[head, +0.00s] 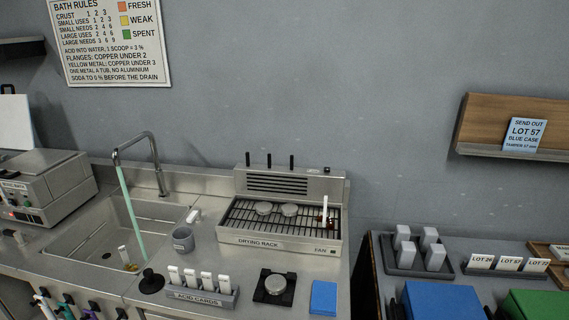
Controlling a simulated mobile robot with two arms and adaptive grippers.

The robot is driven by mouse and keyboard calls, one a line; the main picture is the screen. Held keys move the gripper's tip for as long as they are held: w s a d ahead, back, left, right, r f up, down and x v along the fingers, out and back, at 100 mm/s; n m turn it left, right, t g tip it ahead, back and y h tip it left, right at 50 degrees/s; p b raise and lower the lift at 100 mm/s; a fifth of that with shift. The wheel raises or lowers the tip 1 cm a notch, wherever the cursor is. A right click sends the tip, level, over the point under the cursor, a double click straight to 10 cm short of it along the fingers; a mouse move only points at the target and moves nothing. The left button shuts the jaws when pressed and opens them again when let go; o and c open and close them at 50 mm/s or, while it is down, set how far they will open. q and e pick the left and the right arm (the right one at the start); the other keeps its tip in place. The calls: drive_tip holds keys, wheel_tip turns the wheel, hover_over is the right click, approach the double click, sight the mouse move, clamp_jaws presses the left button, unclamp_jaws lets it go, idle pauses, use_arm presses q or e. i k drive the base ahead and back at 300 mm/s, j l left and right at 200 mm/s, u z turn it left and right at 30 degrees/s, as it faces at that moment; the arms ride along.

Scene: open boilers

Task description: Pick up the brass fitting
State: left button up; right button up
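A small yellowish piece (131,267), which looks like the brass fitting, lies in the bottom right of the sink (151,216), with a white tag (123,252) beside it. It is too small to make out its shape. A brown, copper-looking piece (330,221) with a white tag (325,208) sits at the right of the drying rack (253,239). Neither of my grippers is in view.
Two round grey pieces (290,210) lie on the rack. A grey cup (183,240), acid cards (206,281), a black stand (274,287) and a blue pad (323,297) crowd the counter front. A right-hand table holds a grey tray (390,264) and a blue case (443,301).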

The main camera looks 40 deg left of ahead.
sight(128, 266)
drive_tip(key=u, duration=2.5)
